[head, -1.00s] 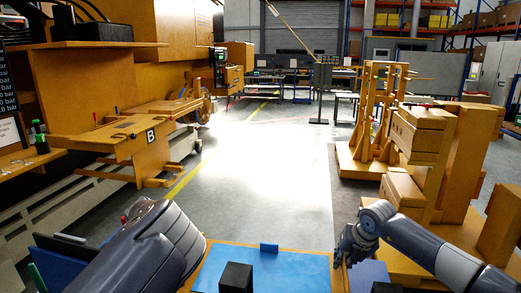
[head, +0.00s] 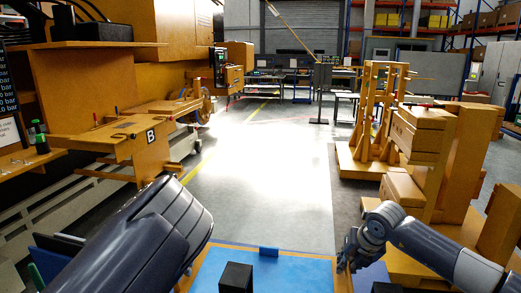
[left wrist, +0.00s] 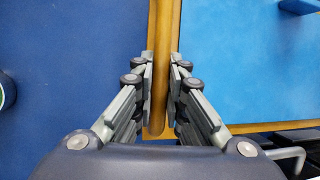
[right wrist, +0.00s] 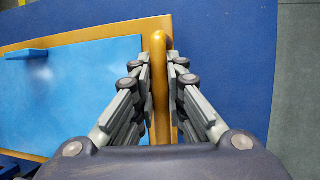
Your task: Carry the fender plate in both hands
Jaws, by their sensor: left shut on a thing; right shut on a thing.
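The fender plate (head: 310,272) looks like a flat blue panel with orange-brown edges and a small blue tab near its far edge. It lies low in front of me in the head view. My left gripper (left wrist: 162,72) is shut on the plate's orange edge bar (left wrist: 160,118); in the head view my forearm hides it. My right gripper (right wrist: 159,72) is shut on the opposite edge bar (right wrist: 159,110). It also shows at the plate's right edge in the head view (head: 345,258). A dark block (head: 236,277) shows in front of the near part of the plate.
An orange bench marked B (head: 125,135) stands at the left. An orange upright frame (head: 375,120) and stacked orange blocks (head: 420,135) stand at the right. The grey floor (head: 270,190) between them is clear. Blue surfaces lie beside the plate in both wrist views.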

